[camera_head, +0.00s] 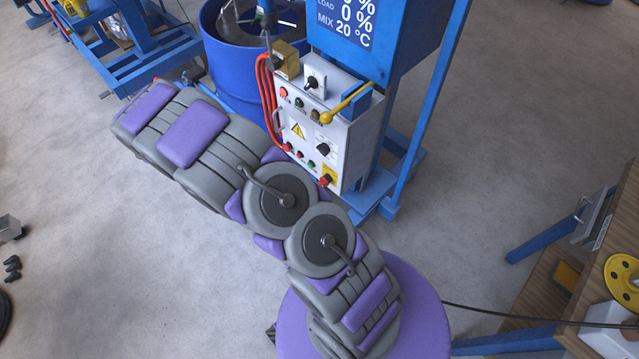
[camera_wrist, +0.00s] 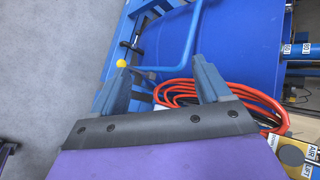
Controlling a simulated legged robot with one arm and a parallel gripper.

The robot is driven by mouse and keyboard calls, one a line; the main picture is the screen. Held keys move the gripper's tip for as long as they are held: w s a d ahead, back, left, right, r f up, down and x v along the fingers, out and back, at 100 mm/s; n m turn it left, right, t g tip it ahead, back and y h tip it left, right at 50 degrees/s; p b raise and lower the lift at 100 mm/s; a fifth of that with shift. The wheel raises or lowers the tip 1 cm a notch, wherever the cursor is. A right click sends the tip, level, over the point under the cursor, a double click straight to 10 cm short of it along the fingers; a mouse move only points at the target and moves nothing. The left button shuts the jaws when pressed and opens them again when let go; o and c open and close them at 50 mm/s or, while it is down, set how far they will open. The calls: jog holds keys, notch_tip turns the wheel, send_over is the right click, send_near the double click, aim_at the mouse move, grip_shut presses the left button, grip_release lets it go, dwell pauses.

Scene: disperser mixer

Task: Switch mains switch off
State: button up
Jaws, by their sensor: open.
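The white control panel (camera_head: 312,130) on the blue machine carries several knobs and buttons. A black rotary switch (camera_head: 315,83) sits on its top face, and another black knob (camera_head: 324,147) is on the front. A red knob on a yellow plate (camera_head: 326,179) is at the lower right corner. I cannot read which is the mains switch, or its setting. In the wrist view my gripper (camera_wrist: 161,66) is open and empty, with the blue drum (camera_wrist: 230,40) beyond its fingers. The panel's switches are not seen there; the gripper's fingers cannot be made out in the head view.
Red hoses (camera_head: 267,95) hang at the panel's left; a red coil (camera_wrist: 220,92) shows behind the right finger. A yellow-handled lever (camera_head: 345,104) juts from the panel's upper right. A wooden bench (camera_head: 560,260) stands at right. Open floor (camera_head: 450,190) lies between machine and bench.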

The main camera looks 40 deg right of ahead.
jog(key=s+d+f+m+h, duration=0.1)
jog(key=d+f+m+h, duration=0.35)
jog(key=f, duration=0.45)
jog(key=m+g+h, duration=0.8)
jog(key=m+h, duration=0.1)
jog(key=m, duration=0.4)
send_near(319, 185)
jog(key=d, duration=1)
jog(key=shift+w+d+f+p, duration=0.15)
jog(key=shift+w+d+p, duration=0.2)
jog(key=shift+p, duration=0.05)
jog(key=shift+t, duration=0.4)
jog(key=c, duration=1)
jog(key=shift+o, duration=0.2)
